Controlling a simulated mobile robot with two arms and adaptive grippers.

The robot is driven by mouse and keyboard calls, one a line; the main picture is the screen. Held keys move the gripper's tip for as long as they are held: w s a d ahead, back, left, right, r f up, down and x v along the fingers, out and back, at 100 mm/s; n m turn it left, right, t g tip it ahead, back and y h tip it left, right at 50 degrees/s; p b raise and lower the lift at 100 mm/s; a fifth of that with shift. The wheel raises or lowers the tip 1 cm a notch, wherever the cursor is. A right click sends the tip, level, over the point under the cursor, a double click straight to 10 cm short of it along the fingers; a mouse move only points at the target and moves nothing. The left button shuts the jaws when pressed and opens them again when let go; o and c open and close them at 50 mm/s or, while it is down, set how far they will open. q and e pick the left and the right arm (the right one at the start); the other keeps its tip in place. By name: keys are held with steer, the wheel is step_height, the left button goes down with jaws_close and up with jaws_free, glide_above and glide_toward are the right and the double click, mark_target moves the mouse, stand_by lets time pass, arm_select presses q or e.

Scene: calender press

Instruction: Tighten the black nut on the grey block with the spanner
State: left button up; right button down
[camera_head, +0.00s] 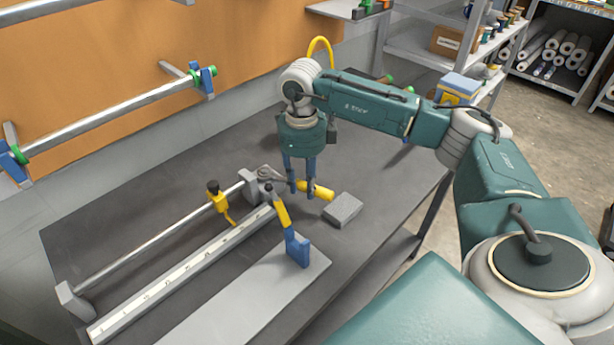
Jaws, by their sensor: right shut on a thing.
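The spanner has a yellow handle (322,192) and a grey metal head at its left end. My right gripper (302,188) points down over the dark table and is shut on the handle. The spanner lies roughly level, its head at the grey block (248,186) that carries the end of a metal rod. The black nut is too small and covered to make out, so I cannot tell whether the spanner head sits around it. My left gripper is out of view.
A yellow and blue tool (284,215) stands close in front of the spanner head. A loose grey block (343,210) lies right of the gripper. A yellow clamp (219,201) stands by the rod (160,240). The table's (195,170) back area is clear.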

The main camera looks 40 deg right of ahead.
steer(key=shift+s+a+m, duration=0.15)
steer(key=shift+a+m, duration=0.45)
steer(key=shift+a, duration=0.05)
steer(key=shift+s+a+m, duration=0.15)
steer(key=shift+a+m, duration=0.45)
steer(key=shift+a, duration=0.05)
steer(key=shift+s+a+m+p, duration=0.1)
steer(key=shift+a+m+p, duration=0.25)
steer(key=shift+a+m, duration=0.75)
steer(key=shift+d, duration=0.15)
steer(key=shift+d+n+b, duration=0.45)
steer(key=shift+d+n, duration=0.15)
steer(key=shift+n, duration=0.1)
steer(key=shift+r, duration=0.2)
